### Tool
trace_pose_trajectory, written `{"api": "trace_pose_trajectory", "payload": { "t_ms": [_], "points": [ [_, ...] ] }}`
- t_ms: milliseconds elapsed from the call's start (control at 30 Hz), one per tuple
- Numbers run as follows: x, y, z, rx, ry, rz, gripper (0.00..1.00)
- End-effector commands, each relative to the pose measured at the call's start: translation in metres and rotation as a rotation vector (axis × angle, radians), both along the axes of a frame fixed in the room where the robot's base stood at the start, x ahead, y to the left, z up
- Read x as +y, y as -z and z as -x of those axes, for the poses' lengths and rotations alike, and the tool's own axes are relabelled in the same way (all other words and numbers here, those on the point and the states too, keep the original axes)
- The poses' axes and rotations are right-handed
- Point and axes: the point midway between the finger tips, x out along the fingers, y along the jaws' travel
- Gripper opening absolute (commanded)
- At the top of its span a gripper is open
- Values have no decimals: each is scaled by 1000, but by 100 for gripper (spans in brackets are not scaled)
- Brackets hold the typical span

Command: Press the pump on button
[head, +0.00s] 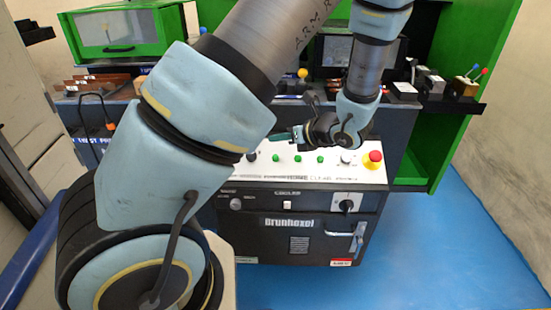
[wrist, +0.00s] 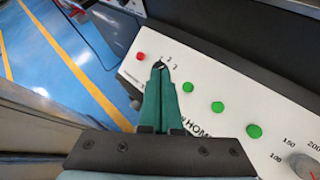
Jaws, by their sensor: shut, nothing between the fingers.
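The white control panel (head: 300,174) carries a row of green buttons, one of them at the left of the row (head: 276,158), plus others in the middle (head: 298,158) and at the right (head: 320,159). In the wrist view the green buttons (wrist: 188,87) (wrist: 218,107) (wrist: 254,131) run down to the right, and a small red button (wrist: 141,57) is at the upper left. I cannot read which button is pump on. My gripper (head: 277,138) has its teal fingers shut and empty. In the wrist view the fingertips (wrist: 159,68) overlap the panel between the red button and the nearest green one; contact is unclear.
Small levers with coloured balls (head: 467,82) stand at the back right. The blue floor (head: 450,240) at the right is clear.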

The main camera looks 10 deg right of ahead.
Motion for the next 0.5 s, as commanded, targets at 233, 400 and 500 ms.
{"api": "trace_pose_trajectory", "payload": {
  "t_ms": [233, 400, 500],
  "points": [
    [-1, 30, -12, 0, -2, 0, 0],
    [-4, 52, -22, 0, -2, 1, 0],
    [-4, 61, -28, 0, -2, 0, 0]
  ]
}}
